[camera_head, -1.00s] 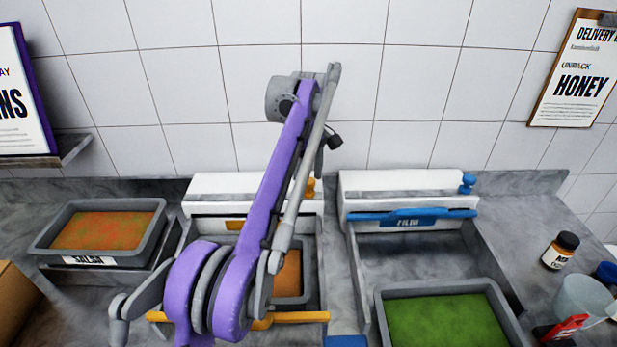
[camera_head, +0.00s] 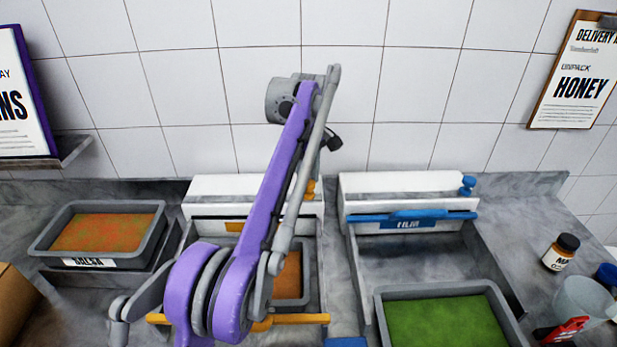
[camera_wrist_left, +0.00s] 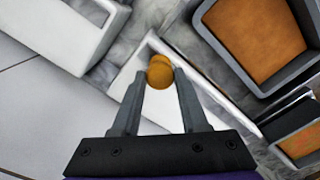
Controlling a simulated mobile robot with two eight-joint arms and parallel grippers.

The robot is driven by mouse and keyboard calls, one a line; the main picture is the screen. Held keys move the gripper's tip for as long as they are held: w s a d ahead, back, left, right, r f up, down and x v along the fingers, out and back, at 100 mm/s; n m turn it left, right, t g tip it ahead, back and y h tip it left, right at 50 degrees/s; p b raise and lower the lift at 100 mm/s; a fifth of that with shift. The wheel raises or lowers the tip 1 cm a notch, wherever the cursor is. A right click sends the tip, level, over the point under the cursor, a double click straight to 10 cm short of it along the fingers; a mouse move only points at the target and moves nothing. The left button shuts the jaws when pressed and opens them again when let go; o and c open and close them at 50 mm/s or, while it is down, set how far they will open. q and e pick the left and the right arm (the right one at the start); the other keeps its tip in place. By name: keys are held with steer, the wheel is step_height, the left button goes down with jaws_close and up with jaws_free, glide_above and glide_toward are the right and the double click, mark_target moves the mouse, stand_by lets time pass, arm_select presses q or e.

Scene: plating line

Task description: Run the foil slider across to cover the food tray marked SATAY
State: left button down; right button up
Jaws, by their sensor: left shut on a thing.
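The orange foil slider knob (camera_head: 310,188) is at the right end of the white dispenser (camera_head: 205,186) with the orange label, whose text my arm hides. In the left wrist view the knob (camera_wrist_left: 160,72) sits between the fingertips of my left gripper (camera_wrist_left: 160,80), which is shut on it. A grey tray of orange food (camera_head: 291,275) stands in front of this dispenser, mostly behind my purple left arm. Its marking is hidden, so I cannot read SATAY. The tray also shows uncovered in the left wrist view (camera_wrist_left: 262,40). My right gripper is not in view.
A yellow bar (camera_head: 290,318) crosses the front of the tray's bay. To the right are a FILM dispenser (camera_head: 400,183) with a blue knob and a tray of green food (camera_head: 442,322). A SALSA tray (camera_head: 105,205) stands left. A bottle (camera_head: 560,252) stands far right.

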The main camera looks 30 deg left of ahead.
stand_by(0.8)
